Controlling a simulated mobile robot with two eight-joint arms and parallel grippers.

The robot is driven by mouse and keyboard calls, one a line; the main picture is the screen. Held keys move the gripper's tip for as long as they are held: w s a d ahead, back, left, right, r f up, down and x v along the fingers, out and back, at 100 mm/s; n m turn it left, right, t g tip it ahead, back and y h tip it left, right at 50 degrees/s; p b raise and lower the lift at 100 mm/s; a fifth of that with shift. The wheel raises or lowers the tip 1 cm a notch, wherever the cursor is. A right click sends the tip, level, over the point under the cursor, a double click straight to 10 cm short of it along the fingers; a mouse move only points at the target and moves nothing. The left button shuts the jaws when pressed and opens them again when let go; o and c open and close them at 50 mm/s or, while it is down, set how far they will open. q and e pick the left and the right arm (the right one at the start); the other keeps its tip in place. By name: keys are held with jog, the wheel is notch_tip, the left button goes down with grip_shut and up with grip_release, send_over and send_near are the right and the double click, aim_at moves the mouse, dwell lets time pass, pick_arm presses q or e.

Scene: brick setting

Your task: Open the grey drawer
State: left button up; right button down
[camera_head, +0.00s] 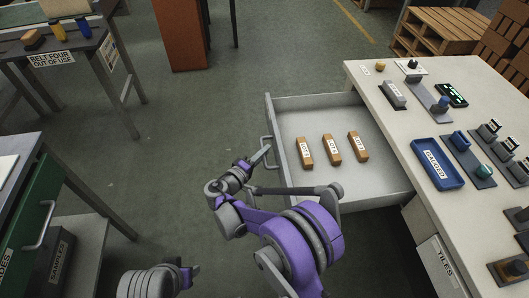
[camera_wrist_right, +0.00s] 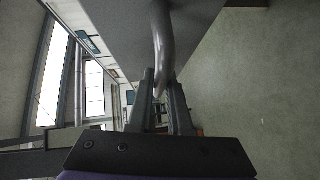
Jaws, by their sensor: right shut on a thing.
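The grey drawer (camera_head: 284,103) stands pulled out of the white-topped workbench (camera_head: 376,90), and its inside shows. Three orange-brown labelled blocks, the left one (camera_head: 305,152), the middle one (camera_head: 332,149) and the right one (camera_head: 358,146), lie in it. My right gripper (camera_head: 262,158) is shut on the drawer's handle (camera_head: 268,141) at the drawer's front. In the right wrist view the curved metal handle (camera_wrist_right: 162,40) passes between the fingers (camera_wrist_right: 159,92).
A blue tray (camera_head: 459,185) and several small fixtures stand on the workbench. A green drawer front (camera_head: 30,235) with a handle is at the left. Open floor lies left of the grey drawer.

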jog(key=c, duration=0.8)
grip_release()
jog(key=shift+c, duration=0.2)
jog(key=p+v, duration=0.1)
jog(key=v, duration=0.9)
jog(key=shift+s+a+p, duration=0.25)
jog(key=shift+s+p, duration=0.05)
jog(key=shift+p, duration=0.1)
jog(key=shift+r, duration=0.1)
